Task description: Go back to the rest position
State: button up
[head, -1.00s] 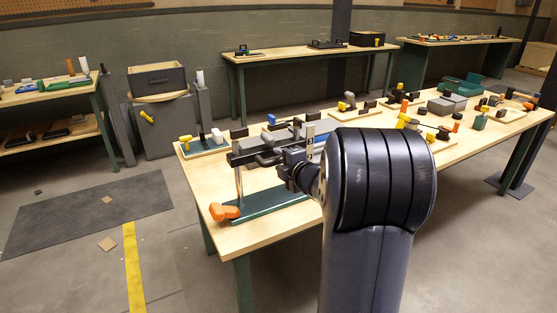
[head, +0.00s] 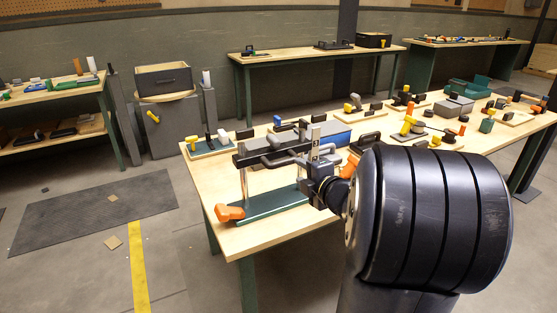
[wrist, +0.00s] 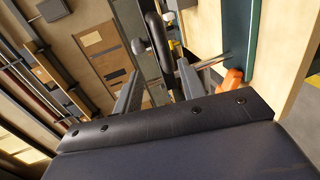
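My gripper (head: 276,153) is at the near left part of the wooden table (head: 205,192), over a fixture with a green base (head: 265,208), upright metal rods and a dark crossbar. In the wrist view two grey fingers of my gripper (wrist: 160,88) stand apart. A dark rounded bar (wrist: 156,36) shows between or just beyond their tips; I cannot tell whether they touch it. An orange handle (head: 230,213) sits at the fixture's left end, and it also shows in the wrist view (wrist: 231,80). My forearm hides the table's near right part.
Several small fixtures with yellow, orange and black handles fill the back of the table. A yellow-handled fixture (head: 208,146) stands at its left corner. A grey cabinet (head: 168,125) and a side shelf (head: 60,93) stand beyond. The floor with a dark mat (head: 90,215) is open at left.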

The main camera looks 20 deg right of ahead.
aim_at(284, 164)
jog(key=x, duration=0.3)
jog(key=b+x, duration=0.1)
jog(key=x, duration=0.3)
jog(key=f+x, duration=0.1)
jog(key=x, duration=0.3)
jog(key=shift+s, duration=0.15)
jog(key=shift+f+b, duration=0.4)
jog(key=shift+b, duration=0.05)
jog(key=shift+s, duration=0.1)
